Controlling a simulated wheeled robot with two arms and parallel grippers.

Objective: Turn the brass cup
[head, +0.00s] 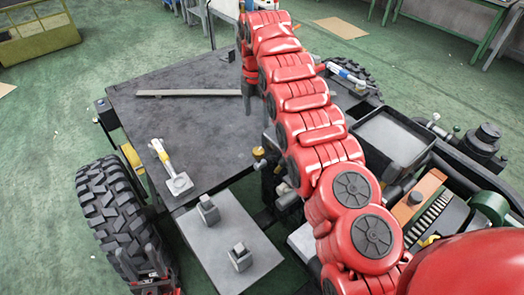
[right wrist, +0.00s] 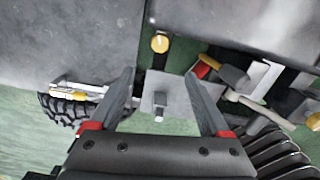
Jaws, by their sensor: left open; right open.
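A small round brass cup (right wrist: 160,43) shows at the top middle of the right wrist view, on a dark strip beside a grey panel. It lies beyond my fingertips, untouched. In the head view a small brass-coloured part (head: 258,152), perhaps the same cup, sits at the deck's right edge, beside my red right arm. My right gripper (right wrist: 160,73) is open and empty. In the head view it points down (head: 247,98) over the far right of the dark deck, partly hidden by the arm. My left gripper (head: 137,256) is open at the lower left, by the big tyre.
The dark deck (head: 190,110) carries a grey bar (head: 188,93) and a white-and-yellow tool (head: 170,168). A grey plate (head: 222,262) with two blocks is in front. A black tray (head: 392,138) and machinery stand right of my arm. Big tyres (head: 112,210) flank the chassis.

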